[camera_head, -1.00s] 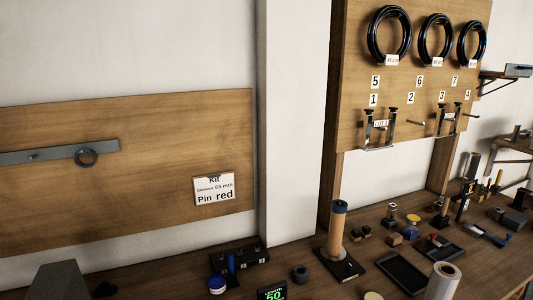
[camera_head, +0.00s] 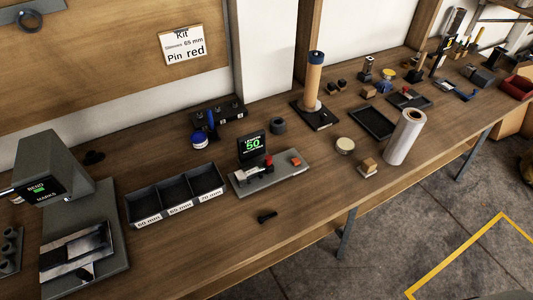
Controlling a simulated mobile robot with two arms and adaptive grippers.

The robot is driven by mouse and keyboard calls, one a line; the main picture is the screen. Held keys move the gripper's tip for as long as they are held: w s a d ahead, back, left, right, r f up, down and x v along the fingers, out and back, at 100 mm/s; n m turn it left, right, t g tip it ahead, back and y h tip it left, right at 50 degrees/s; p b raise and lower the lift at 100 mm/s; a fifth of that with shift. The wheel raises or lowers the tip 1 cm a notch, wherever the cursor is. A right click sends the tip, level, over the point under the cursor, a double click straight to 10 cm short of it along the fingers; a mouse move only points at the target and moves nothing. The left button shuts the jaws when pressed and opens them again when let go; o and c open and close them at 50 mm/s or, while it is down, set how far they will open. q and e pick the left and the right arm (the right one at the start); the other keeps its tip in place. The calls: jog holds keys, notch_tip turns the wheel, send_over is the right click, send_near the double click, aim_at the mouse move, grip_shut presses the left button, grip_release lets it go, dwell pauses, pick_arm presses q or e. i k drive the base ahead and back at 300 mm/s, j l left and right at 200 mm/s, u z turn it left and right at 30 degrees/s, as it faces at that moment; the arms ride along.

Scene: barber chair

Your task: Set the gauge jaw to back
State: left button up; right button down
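The gauge (camera_head: 268,177) stands on the bench near the middle of the view. It has a grey base plate and a black display (camera_head: 252,146) with green text reading "LENGTH 50". A small metal piece with a red knob (camera_head: 268,161), perhaps the jaw, sits on the base below the display. An orange-red block (camera_head: 295,160) is at the base's right end. The parts are too small to tell where the jaw stands along its travel. Neither of my grippers shows in the view.
A black three-compartment tray (camera_head: 176,195), labelled 60, 65 and 70 mm, stands left of the gauge. A grey bend machine (camera_head: 62,170) is further left. A small black part (camera_head: 267,216) lies in front. A white roll (camera_head: 405,137) stands at right. A card (camera_head: 181,46) reads "Kit", "65 mm", "Pin red".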

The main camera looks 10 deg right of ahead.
aim_at(268, 167)
jog(key=k+j+u, duration=0.1)
jog(key=k+j, duration=0.55)
jog(key=k, duration=0.05)
